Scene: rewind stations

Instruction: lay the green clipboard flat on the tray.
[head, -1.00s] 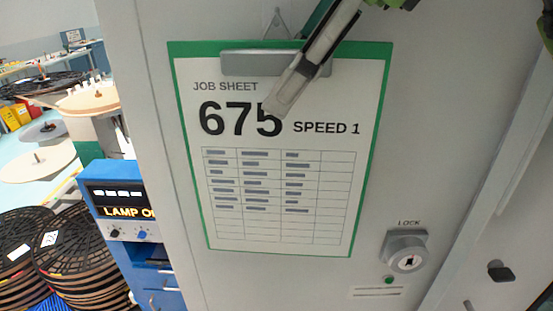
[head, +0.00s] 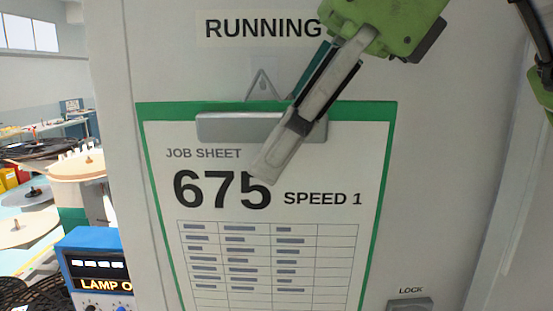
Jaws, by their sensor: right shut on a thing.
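The green clipboard (head: 388,180) is upright in front of a pale cabinet panel, its lower end cut off by the frame. It carries a white job sheet reading 675, SPEED 1, under a grey clip (head: 225,127). A small triangular hanger (head: 262,86) shows just above the clip. My right gripper (head: 285,150) comes down from the upper right and is shut on the clipboard's top edge; one finger lies across the clip and sheet, the other is mostly hidden behind the board. I cannot tell whether the board touches the panel. I see no tray and no left gripper.
The cabinet panel (head: 455,170) fills the middle and right, with a RUNNING label (head: 263,28) above and a lock (head: 410,304) low right. At the left are a blue box with a lit display (head: 97,265) and reels (head: 22,230).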

